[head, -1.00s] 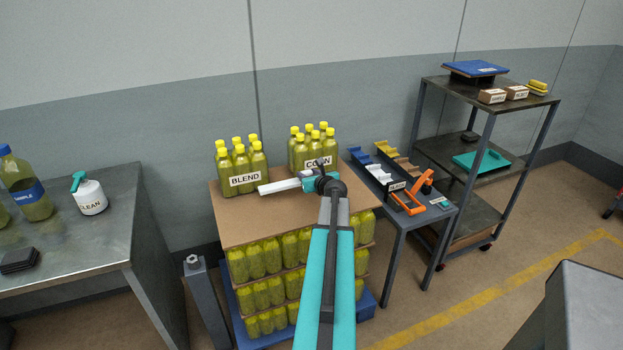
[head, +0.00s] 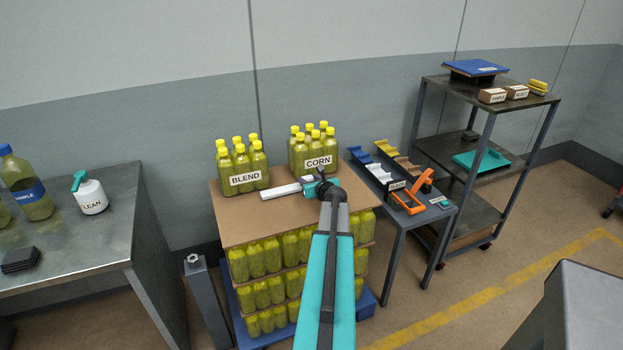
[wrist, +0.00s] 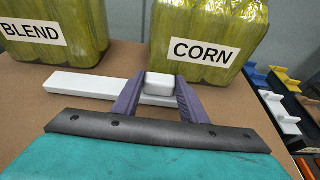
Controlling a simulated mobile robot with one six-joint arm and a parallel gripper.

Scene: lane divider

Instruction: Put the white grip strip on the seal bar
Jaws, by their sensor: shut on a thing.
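My gripper (head: 316,187) is shut on the raised block of a long white strip (head: 282,191). In the wrist view the block sits between the two purple fingers (wrist: 158,88), and the strip's flat bar (wrist: 90,84) reaches out to the left. The strip is level, low over the cardboard sheet (head: 240,220), in front of the BLEND and CORN bottle packs. I cannot tell whether it touches the sheet. I cannot pick out a seal bar for certain.
The BLEND pack (head: 243,166) and CORN pack (head: 314,150) stand at the back of the sheet with a gap between them. An orange tool (head: 410,203) lies on the small table (head: 432,217). A shelf cart (head: 480,140) stands at right, a metal bench (head: 90,240) at left.

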